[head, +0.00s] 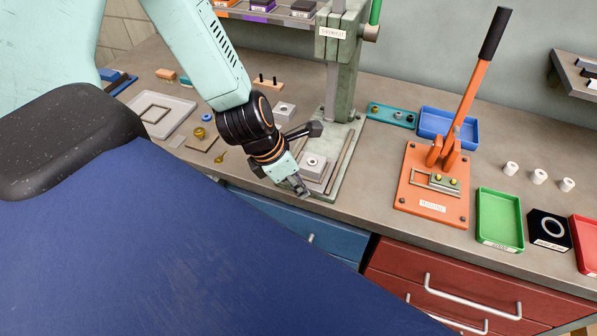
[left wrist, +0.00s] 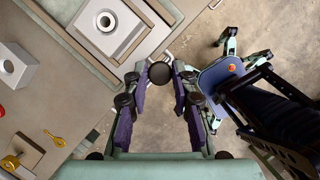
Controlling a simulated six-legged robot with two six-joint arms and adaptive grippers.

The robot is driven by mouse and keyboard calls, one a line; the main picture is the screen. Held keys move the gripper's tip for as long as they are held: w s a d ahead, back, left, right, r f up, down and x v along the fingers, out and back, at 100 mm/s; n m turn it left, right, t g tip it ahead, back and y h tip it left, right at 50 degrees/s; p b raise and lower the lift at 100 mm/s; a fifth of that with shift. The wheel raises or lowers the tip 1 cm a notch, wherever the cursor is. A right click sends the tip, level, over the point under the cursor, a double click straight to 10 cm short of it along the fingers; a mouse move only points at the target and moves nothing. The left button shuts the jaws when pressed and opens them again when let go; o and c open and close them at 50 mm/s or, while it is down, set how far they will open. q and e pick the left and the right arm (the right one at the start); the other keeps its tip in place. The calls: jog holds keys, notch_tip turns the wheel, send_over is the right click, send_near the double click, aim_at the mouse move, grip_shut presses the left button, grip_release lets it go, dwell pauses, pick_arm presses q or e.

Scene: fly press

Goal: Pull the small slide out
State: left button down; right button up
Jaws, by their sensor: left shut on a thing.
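The fly press (head: 335,82) is a grey-green column on a flat base. A pale grey block with a round hole (head: 314,164) sits on a small slide plate (head: 316,184) on that base. In the left wrist view the holed block (left wrist: 108,22) is at the top left. My left gripper (head: 301,190) is at the front edge of the slide. In the left wrist view its fingers (left wrist: 172,76) are closed around a dark round knob (left wrist: 160,73) at the slide's front. In the head view the knob is hidden by the gripper. My right gripper is not in view.
An orange lever press (head: 435,190) stands to the right, with a green tray (head: 499,219) and a blue tray (head: 447,127) near it. Small brass parts and a shallow tray (head: 162,113) lie left. The bench's front edge and blue drawers (head: 300,228) are just below the gripper.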

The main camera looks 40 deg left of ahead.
pick_arm(q)
jog(key=shift+s+d+f, duration=0.1)
jog(key=shift+s, duration=0.2)
jog(key=c, duration=1.5)
grip_release()
jog(key=shift+s, duration=0.1)
jog(key=o, duration=0.4)
jog(key=shift+w, duration=0.2)
